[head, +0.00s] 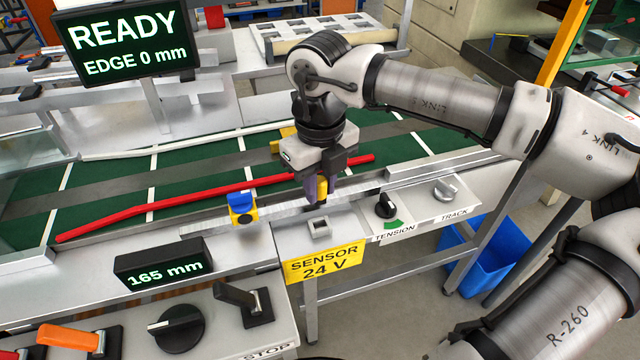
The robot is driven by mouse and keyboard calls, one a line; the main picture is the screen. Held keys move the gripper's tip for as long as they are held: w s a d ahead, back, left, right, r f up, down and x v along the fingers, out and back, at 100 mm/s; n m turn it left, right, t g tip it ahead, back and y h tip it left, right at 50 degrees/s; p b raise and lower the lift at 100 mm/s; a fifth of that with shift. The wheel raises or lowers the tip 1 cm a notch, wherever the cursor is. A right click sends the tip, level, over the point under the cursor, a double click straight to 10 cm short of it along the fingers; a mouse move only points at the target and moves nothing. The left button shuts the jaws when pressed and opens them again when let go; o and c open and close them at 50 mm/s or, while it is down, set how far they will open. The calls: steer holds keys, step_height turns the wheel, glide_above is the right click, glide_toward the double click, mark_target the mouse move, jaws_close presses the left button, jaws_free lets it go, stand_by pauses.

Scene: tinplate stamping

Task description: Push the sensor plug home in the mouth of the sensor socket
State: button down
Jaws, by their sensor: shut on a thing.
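My gripper (316,194) points down over the front rail of the green belt. It is shut on the sensor plug (322,189), a small yellow piece with a dark lower end, partly hidden by the fingers. The sensor socket (320,228) is a small grey block with a dark mouth on the ledge above the yellow "SENSOR 24 V" label (325,262). The plug appears above and behind the socket, apart from it. The socket mouth looks empty.
A blue and yellow block (242,208) stands on the rail left of the socket. The tension knob (385,205) and track knob (445,189) are to the right. A red strip (215,193) crosses the belt. Displays read "READY EDGE 0 mm" (125,40) and "165 mm" (164,267).

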mark_target(320, 203)
steer(key=shift+f+b, duration=0.15)
steer(key=shift+b, duration=0.3)
step_height(320, 203, down, 5)
steer(key=b, duration=0.4)
steer(key=shift+b, duration=0.3)
steer(key=shift+r+b, duration=0.2)
steer(key=shift+b, duration=0.45)
stand_by(1.4)
steer(key=shift+f+b, duration=1.2)
steer(key=shift+f, duration=0.15)
steer(key=shift+r, duration=0.1)
steer(key=c, duration=1.2)
jaws_free()
steer(key=shift+o, duration=0.2)
steer(key=shift+r, duration=0.1)
step_height(320, 203, up, 14)
steer(key=shift+f, duration=0.2)
